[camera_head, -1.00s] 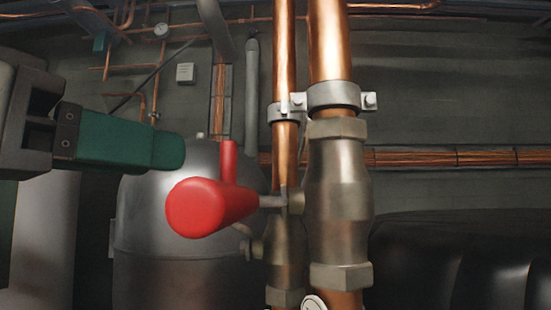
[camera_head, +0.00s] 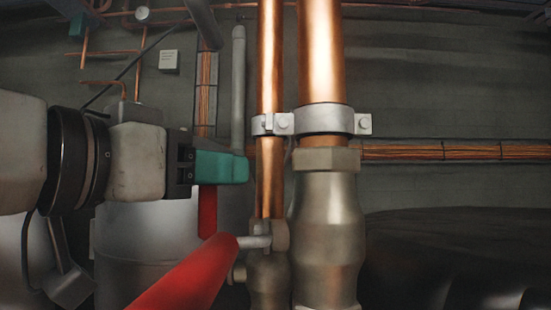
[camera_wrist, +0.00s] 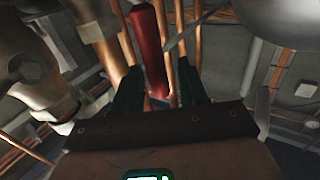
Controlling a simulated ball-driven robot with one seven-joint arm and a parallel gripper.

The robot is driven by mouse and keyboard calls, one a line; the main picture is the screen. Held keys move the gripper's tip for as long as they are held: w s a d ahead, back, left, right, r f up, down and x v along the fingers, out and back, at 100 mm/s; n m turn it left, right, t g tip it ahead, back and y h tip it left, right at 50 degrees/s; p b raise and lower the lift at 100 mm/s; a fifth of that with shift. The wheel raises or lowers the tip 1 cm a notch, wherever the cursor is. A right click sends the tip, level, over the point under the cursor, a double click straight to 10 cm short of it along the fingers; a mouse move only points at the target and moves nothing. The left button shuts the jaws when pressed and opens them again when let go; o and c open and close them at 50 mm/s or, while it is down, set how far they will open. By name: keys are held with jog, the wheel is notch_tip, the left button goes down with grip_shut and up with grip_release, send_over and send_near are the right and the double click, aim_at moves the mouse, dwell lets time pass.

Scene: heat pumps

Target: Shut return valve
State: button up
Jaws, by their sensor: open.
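Two red valve handles show in the head view. The nearer handle (camera_head: 190,278) slants from lower left to a stem on the valve at the thinner copper pipe. The farther handle (camera_head: 207,212) stands upright, its top hidden behind my gripper (camera_head: 222,167). I cannot tell which belongs to the return valve. My gripper comes in from the left, just left of the pipes. In the wrist view my gripper (camera_wrist: 158,88) is open, its green fingers on either side of a red handle (camera_wrist: 150,45), probably the upright one. Contact is not clear.
Two upright copper pipes stand close to my gripper's right: a thin one (camera_head: 269,70) and a thick one (camera_head: 321,60), joined by a metal clamp (camera_head: 324,119). A metal valve body (camera_head: 327,230) sits below. A grey tank (camera_head: 140,240) stands behind my arm.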

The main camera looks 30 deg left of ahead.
grip_shut()
dwell(0.5)
